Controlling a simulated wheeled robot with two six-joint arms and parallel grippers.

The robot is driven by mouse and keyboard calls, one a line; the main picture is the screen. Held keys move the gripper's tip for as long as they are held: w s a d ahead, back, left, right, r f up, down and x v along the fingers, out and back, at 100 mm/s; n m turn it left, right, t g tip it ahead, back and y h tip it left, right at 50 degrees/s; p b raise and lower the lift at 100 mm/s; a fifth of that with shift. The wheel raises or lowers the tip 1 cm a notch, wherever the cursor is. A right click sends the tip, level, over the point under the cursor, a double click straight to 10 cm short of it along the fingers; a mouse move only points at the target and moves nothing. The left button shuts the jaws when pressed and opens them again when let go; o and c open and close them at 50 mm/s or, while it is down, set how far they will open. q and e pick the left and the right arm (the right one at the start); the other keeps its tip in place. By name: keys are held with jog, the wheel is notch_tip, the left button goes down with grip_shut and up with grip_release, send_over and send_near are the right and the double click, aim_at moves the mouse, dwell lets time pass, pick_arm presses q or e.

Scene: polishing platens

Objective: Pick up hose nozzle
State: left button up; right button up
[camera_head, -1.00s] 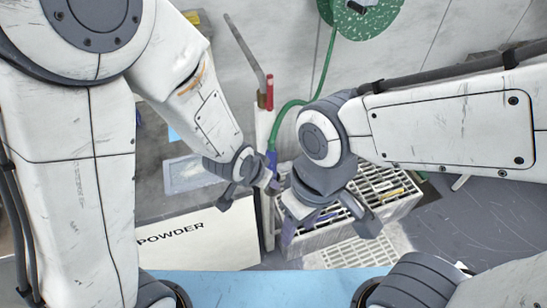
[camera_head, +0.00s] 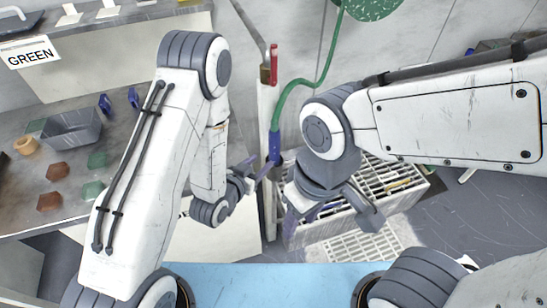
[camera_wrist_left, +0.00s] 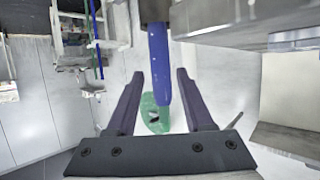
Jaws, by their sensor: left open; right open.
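The hose nozzle (camera_head: 274,147) is blue and hangs on the end of a green hose (camera_head: 287,101), beside an upright post in the middle of the head view. My left gripper (camera_head: 257,168) is open, close to the nozzle's left side and lower end. In the left wrist view the blue nozzle (camera_wrist_left: 159,62) appears between the two spread fingers of my left gripper (camera_wrist_left: 158,78); I cannot tell whether they touch it. My right gripper (camera_head: 332,210) is open and empty, right of the nozzle and in front of the grated bin.
The post (camera_head: 267,110) with a red-handled part stands behind the nozzle. A grated bin (camera_head: 385,183) is at right. The green hose reel (camera_head: 375,8) hangs above. A grey table (camera_head: 20,195) with colored blocks and a grey tray (camera_head: 72,130) is at left.

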aim_at(272, 151)
pick_arm(q)
jog(key=b+x, duration=0.2)
jog(key=x, duration=0.1)
jog(key=shift+f+b, duration=0.15)
jog(key=shift+b, duration=0.2)
jog(key=x, duration=0.1)
jog(key=p+x, duration=0.1)
jog(key=x, duration=0.2)
jog(key=shift+w+d+p, duration=0.3)
jog(key=shift+p, duration=0.1)
jog(key=shift+w+d, duration=0.15)
jog(key=shift+w, duration=0.2)
pick_arm(e)
notch_tip(272, 151, down, 2)
jog(key=shift+f, duration=0.1)
pick_arm(q)
grip_shut()
